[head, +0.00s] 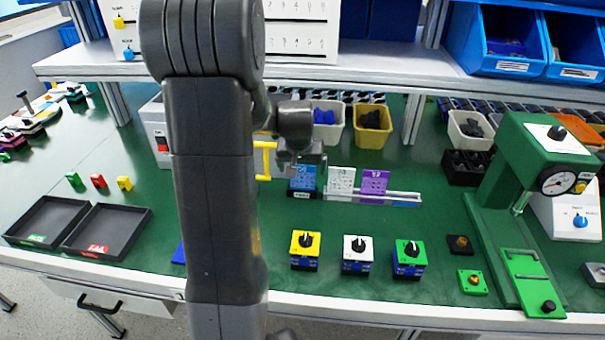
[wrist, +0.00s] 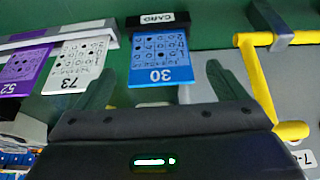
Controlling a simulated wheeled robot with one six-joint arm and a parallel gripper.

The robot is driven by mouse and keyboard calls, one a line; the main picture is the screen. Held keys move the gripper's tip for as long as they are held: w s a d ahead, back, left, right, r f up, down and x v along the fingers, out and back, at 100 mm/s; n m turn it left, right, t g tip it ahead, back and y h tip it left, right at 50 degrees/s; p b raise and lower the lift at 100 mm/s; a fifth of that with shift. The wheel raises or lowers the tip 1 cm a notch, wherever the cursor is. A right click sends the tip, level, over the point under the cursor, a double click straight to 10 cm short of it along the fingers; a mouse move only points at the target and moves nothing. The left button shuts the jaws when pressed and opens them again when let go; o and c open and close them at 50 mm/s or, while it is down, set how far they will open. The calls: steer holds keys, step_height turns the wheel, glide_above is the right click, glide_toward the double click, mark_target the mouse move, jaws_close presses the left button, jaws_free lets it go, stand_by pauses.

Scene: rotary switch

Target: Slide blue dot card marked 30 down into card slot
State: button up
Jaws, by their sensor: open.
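The blue dot card marked 30 (wrist: 160,60) stands at the black card slot block (wrist: 158,20) labelled CARD, its 30 end toward my wrist camera. The head view also shows the blue card (head: 303,176) upright above the slot block (head: 304,194). I cannot tell how deep its lower edge sits. My gripper (wrist: 161,72) is open, with one dark green finger on each side of the card and gaps between them in the picture. In the head view my gripper (head: 304,157) is just above and behind the card, partly hidden by my arm.
A white card marked 73 (wrist: 78,60) and a purple card marked 52 (wrist: 22,68) stand in a pale rail beside the slot. A yellow handle (wrist: 255,75) is close on the other side. Several knob switches (head: 355,254) stand in front. A green press (head: 530,190) is at right.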

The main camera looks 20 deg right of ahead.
steer(key=v, duration=0.8)
step_height(320, 180, up, 9)
steer(key=p, duration=0.7)
steer(key=shift+f, duration=0.15)
step_height(320, 180, down, 13)
steer(key=w+b, duration=0.1)
steer(key=b, duration=0.6)
steer(key=shift+w+d, duration=0.2)
steer(key=shift+d, duration=0.25)
steer(key=shift+r, duration=0.2)
